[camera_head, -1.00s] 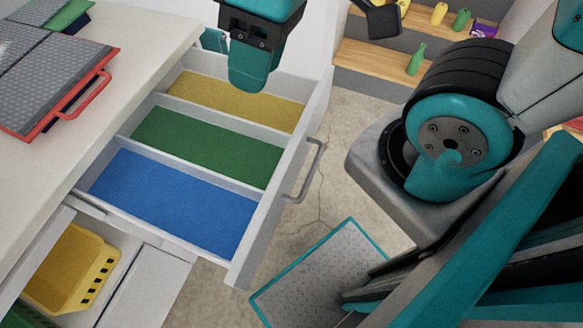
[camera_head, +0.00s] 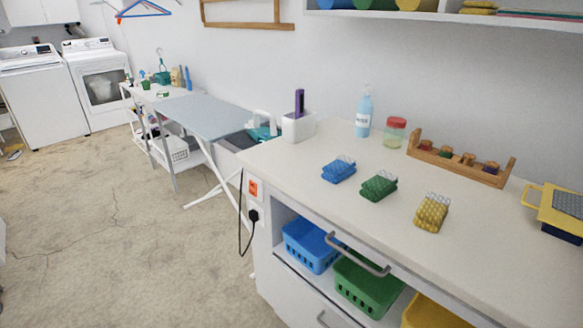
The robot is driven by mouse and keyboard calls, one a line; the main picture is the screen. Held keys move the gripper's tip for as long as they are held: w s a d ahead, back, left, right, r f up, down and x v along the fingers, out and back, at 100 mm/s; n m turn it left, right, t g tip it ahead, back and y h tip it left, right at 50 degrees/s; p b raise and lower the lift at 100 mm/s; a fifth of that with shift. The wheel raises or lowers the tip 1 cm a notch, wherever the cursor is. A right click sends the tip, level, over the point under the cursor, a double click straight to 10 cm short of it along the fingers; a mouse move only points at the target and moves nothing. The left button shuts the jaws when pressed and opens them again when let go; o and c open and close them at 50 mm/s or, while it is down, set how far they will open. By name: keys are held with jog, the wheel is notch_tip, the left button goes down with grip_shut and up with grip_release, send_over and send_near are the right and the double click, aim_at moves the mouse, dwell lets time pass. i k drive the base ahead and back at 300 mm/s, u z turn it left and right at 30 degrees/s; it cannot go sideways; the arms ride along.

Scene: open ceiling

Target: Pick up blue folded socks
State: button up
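The blue folded socks (camera_head: 339,171) lie on the white countertop (camera_head: 300,165), left of the green folded socks (camera_head: 379,187). The yellow folded socks (camera_head: 432,212) lie farther right and nearer the front edge. The three bundles form a slanting row and stand apart from each other. My gripper is not in view, so its distance to the blue socks does not show.
Behind the socks stand a white holder (camera_head: 299,126), a blue bottle (camera_head: 364,115), a red-lidded jar (camera_head: 395,133) and a wooden rack (camera_head: 460,163). Blue (camera_head: 312,246) and green (camera_head: 368,284) baskets sit below the counter. Open floor (camera_head: 110,215) lies left.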

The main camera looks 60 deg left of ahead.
aim_at(344, 166)
jog(key=u, duration=1.75)
jog(key=k, duration=0.55)
jog(key=u, duration=0.75)
jog(key=i, duration=1.5)
jog(key=z, duration=0.75)
jog(key=i, duration=0.7)
jog(key=z, duration=0.6)
